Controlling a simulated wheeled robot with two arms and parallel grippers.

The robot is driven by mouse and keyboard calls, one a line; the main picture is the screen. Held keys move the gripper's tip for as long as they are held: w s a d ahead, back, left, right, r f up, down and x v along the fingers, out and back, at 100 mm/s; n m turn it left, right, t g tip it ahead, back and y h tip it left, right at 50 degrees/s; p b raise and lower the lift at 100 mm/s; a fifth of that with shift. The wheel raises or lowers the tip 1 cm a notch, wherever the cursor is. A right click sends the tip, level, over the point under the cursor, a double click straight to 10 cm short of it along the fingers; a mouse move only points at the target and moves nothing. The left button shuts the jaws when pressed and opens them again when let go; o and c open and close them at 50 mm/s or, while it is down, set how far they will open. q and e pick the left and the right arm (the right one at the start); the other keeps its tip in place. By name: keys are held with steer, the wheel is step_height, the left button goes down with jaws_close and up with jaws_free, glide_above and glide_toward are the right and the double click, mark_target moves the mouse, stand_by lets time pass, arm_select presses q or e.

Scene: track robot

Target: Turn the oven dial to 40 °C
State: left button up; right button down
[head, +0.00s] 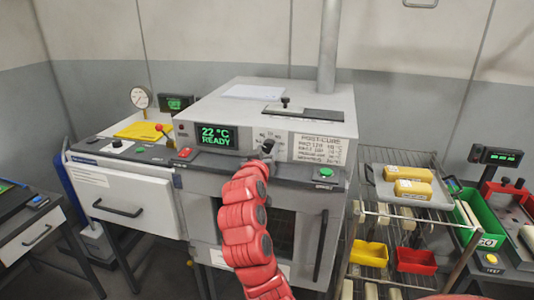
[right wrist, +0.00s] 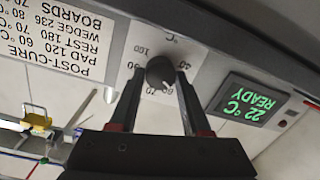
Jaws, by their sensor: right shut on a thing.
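The oven dial (right wrist: 160,72) is a dark round knob on the oven's front panel, ringed by printed numbers and a °C mark. My right gripper (right wrist: 158,84) is shut on this dial, with one finger on each side of it. In the head view the right gripper (head: 266,151) is at the panel, and the arm partly hides the dial. I cannot make out which number the dial points to. The oven display (head: 216,136) reads 22 °C READY in green; it also shows upside down in the right wrist view (right wrist: 250,100). My left gripper is out of view.
The grey oven (head: 300,108) has a POST-CURE label (head: 317,149) right of the dial and a green button (head: 326,172). A wire rack at right holds a tray with yellow blocks (head: 411,188), plus yellow and red bins (head: 416,260). A white drawer (head: 125,205) is at left.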

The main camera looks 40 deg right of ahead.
steer(key=n, duration=0.2)
steer(key=shift+n, duration=0.4)
steer(key=n+p, duration=0.1)
steer(key=n, duration=0.2)
steer(key=shift+a+g+p, duration=0.1)
steer(key=shift+g+p, duration=0.2)
steer(key=n+p, duration=0.1)
steer(key=n, duration=0.2)
steer(key=n+h+p, duration=0.1)
steer(key=n+p, duration=0.1)
steer(key=n, duration=0.1)
steer(key=shift+w+g, duration=0.1)
steer(key=shift+g, duration=0.2)
steer(key=shift+c, duration=1.8)
jaws_free()
